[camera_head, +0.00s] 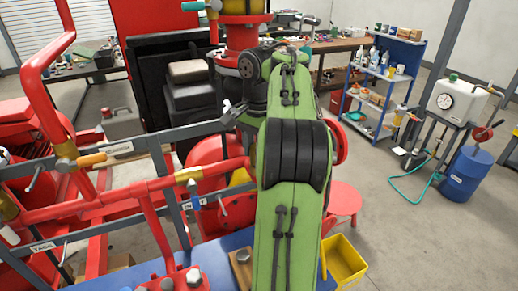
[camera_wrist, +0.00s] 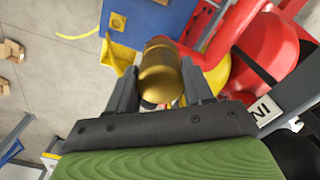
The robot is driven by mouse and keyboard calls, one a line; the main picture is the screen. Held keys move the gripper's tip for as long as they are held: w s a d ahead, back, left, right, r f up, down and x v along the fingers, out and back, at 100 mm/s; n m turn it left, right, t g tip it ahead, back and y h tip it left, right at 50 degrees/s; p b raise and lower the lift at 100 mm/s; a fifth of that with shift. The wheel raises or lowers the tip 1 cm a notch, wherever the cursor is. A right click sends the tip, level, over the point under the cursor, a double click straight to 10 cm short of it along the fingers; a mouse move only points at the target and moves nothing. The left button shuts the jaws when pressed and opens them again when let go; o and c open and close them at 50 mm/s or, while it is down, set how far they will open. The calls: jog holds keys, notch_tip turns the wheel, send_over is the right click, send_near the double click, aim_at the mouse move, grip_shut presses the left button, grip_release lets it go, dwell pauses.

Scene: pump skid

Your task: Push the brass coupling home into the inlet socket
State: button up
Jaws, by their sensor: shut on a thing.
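In the wrist view a brass coupling (camera_wrist: 160,75) sits between the two dark fingers of my gripper (camera_wrist: 153,82), which is shut on it. A red pipe (camera_wrist: 210,45) passes close to its upper right. I cannot tell whether the coupling touches anything ahead of it. In the head view my green arm covers the gripper and the coupling. A label beginning "IN" (camera_head: 188,205) shows on the grey frame just left of my arm, and a label (camera_wrist: 262,112) shows at the right in the wrist view. The inlet socket itself I cannot make out.
Red pipework (camera_head: 130,193) and grey rails (camera_head: 110,148) crowd the left of my arm. A yellow bin (camera_head: 343,262) and a red stool (camera_head: 342,200) stand to the right. A blue shelf (camera_head: 384,85) and a blue drum (camera_head: 466,174) stand farther off, with open floor between.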

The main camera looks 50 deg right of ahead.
jog(key=shift+f, duration=0.3)
jog(key=o, duration=1.3)
jog(key=shift+c, duration=0.2)
notch_tip(320, 180, up, 16)
jog(key=p, duration=0.8)
